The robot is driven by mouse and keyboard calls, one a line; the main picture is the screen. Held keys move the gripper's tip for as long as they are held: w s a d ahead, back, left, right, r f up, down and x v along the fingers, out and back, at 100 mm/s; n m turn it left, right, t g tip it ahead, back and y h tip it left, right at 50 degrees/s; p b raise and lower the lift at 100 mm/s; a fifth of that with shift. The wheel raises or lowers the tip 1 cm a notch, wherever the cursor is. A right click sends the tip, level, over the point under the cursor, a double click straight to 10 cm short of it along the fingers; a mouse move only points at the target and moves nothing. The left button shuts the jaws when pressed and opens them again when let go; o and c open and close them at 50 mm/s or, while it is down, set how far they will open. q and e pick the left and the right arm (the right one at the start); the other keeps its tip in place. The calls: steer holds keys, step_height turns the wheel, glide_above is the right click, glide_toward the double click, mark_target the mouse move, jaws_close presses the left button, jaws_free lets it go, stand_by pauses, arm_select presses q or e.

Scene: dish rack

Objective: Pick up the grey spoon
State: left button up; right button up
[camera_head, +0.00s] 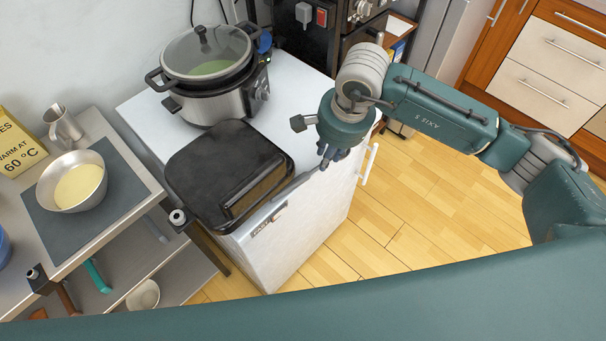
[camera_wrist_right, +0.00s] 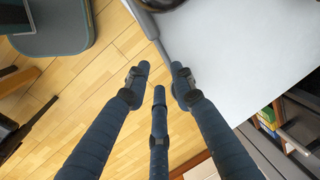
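The grey spoon shows as a thin grey handle (camera_head: 299,182) along the front edge of the white cabinet top, beside the black lidded box. Its far end is hard to make out. In the right wrist view the grey handle (camera_wrist_right: 150,24) comes down from the top and ends just ahead of the fingers. My right gripper (camera_head: 328,163) is over the cabinet's front edge, close to the handle end. In the wrist view its dark blue fingers (camera_wrist_right: 160,72) are spread, with nothing held between them. My left gripper is not in view.
The black box (camera_head: 225,165) and a lidded cooker (camera_head: 208,75) stand on the white cabinet top (camera_head: 300,85). At left, a steel table holds a pan (camera_head: 72,182) and a metal jug (camera_head: 62,125). Wooden floor is open at right.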

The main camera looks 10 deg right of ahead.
mark_target(311, 173)
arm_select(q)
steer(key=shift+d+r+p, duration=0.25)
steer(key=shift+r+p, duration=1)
arm_select(e)
step_height(311, 173, down, 6)
steer(key=w+a, duration=0.1)
steer(key=shift+w, duration=0.25)
steer(key=shift+r, duration=0.1)
jaws_close()
